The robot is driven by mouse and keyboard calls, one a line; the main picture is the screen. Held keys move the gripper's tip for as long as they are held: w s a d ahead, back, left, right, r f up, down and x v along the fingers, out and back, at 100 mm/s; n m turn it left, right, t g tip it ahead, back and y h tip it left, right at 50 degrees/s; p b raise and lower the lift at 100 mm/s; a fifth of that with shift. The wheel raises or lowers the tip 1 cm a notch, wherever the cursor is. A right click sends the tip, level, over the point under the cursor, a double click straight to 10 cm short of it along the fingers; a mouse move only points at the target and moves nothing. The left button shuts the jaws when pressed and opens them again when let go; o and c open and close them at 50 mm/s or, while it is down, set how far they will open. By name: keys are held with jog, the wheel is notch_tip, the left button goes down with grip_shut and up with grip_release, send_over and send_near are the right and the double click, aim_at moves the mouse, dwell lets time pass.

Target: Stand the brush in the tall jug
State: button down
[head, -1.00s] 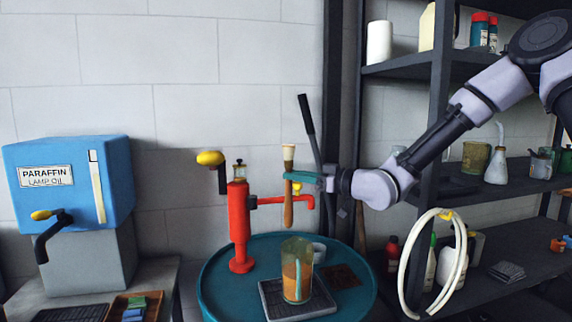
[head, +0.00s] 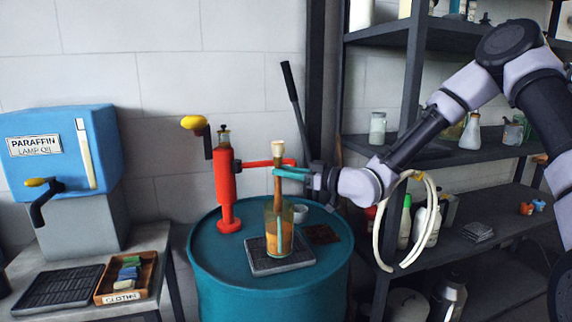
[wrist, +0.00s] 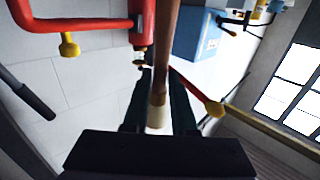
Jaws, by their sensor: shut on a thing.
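The brush (head: 277,187) is upright, pale bristles at the top and brown handle pointing down. My gripper (head: 278,173) is shut on it just below the bristles. The wrist view shows the brush (wrist: 166,55) between the dark jaws (wrist: 158,105). The tall jug (head: 279,235) is clear, with an orange tint and a teal strip, and stands directly below my gripper. The handle's lower part overlaps the jug's mouth and seems to be inside it. Its lower tip is hard to tell from the orange.
The jug stands on a dark grey tray (head: 258,265) on a teal drum (head: 215,275). A red pump (head: 226,185) stands close on the left, its spout reaching behind the brush. A small cup (head: 300,214) is behind the jug. Shelves (head: 455,155) and a pale hose loop (head: 378,235) are at right.

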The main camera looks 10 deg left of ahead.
jog(key=shift+s+f, duration=0.15)
jog(key=shift+f, duration=1.65)
jog(key=c, duration=0.6)
grip_release()
jog(key=shift+c, duration=0.2)
jog(key=shift+d, duration=0.15)
send_near(281, 183)
jog(key=shift+v, duration=1.05)
jog(key=shift+r, duration=0.1)
